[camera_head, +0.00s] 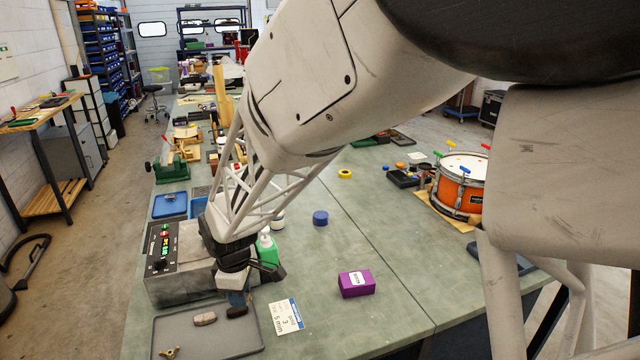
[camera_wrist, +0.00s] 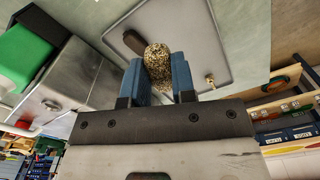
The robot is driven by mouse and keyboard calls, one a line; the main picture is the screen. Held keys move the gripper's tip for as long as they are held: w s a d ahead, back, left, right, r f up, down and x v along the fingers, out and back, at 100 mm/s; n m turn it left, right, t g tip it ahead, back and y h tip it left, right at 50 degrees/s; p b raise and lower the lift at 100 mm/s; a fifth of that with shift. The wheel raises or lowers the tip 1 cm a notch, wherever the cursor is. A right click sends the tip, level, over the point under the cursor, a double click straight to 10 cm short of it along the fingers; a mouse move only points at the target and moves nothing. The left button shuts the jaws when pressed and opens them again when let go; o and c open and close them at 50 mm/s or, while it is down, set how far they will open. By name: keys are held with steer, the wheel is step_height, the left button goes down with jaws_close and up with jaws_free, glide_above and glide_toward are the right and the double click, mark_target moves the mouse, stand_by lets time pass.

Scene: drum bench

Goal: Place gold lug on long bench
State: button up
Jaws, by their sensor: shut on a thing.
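My gripper (camera_head: 237,298) is over the right part of the grey tray (camera_head: 158,336), low and pointing down. In the wrist view its blue fingers (camera_wrist: 158,75) are shut on a speckled gold-and-black piece (camera_wrist: 158,62), which I take to be the gold lug. The long bench (camera_head: 390,265) is a grey-green top running away from me, with bare surface right of the tray.
A control box (camera_head: 178,262) and green bottle (camera_head: 267,250) stand close behind my gripper. A white card (camera_head: 286,317), purple box (camera_head: 356,284) and blue cylinder (camera_head: 320,218) are to the right.

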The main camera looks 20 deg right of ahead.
steer(key=w+d+m, duration=0.4)
steer(key=d, duration=0.9)
steer(key=w+d+m, duration=0.4)
steer(key=w+d, duration=0.1)
steer(key=d, duration=0.7)
steer(key=d+f+m, duration=0.1)
steer(key=d, duration=0.6)
steer(key=s+d+f+m, duration=0.1)
steer(key=d+m, duration=0.1)
steer(key=d, duration=0.6)
steer(key=s+d+f+m, duration=0.1)
steer(key=d+f+m, duration=0.1)
steer(key=d, duration=0.6)
steer(key=shift+f, duration=0.7)
steer(key=w+d, duration=0.2)
steer(key=w, duration=0.2)
steer(key=w+d+f, duration=0.1)
steer(key=w+d, duration=0.1)
steer(key=w, duration=0.3)
steer(key=w+d, duration=0.3)
steer(key=w, duration=0.1)
steer(key=shift+w+f, duration=0.2)
